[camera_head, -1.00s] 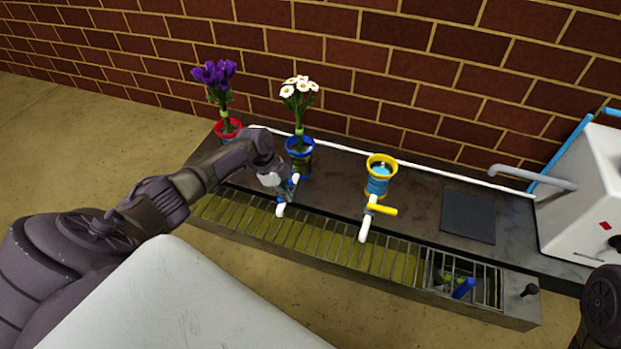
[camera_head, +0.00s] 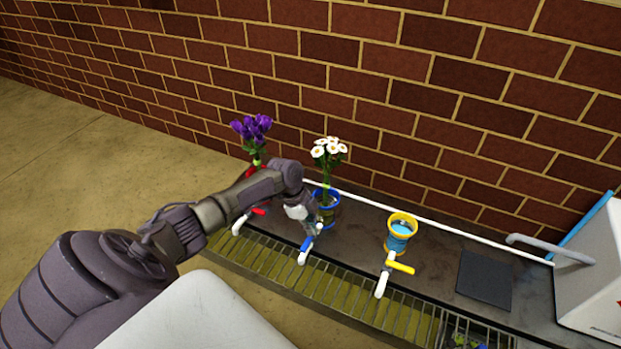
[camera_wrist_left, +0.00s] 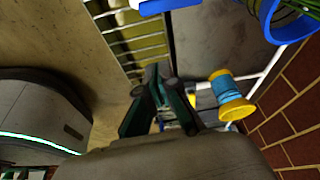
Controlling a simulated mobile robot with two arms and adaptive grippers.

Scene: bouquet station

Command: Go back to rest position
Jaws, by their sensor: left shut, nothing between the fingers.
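My left gripper (camera_head: 312,226) hangs beside the blue-handled tap (camera_head: 306,250), in front of the blue-rimmed vase (camera_head: 327,198) of white flowers. In the left wrist view its dark fingers (camera_wrist_left: 158,78) are closed with nothing between them. I cannot tell in the head view whether it touches the tap. My left arm partly hides the red vase of purple flowers (camera_head: 252,128) and the red-handled tap (camera_head: 242,222). My right gripper is not in view.
A slatted drain (camera_head: 340,290) runs along the counter front. A white box (camera_head: 592,285) stands at the right, against the brick wall side. Floor is bare at left.

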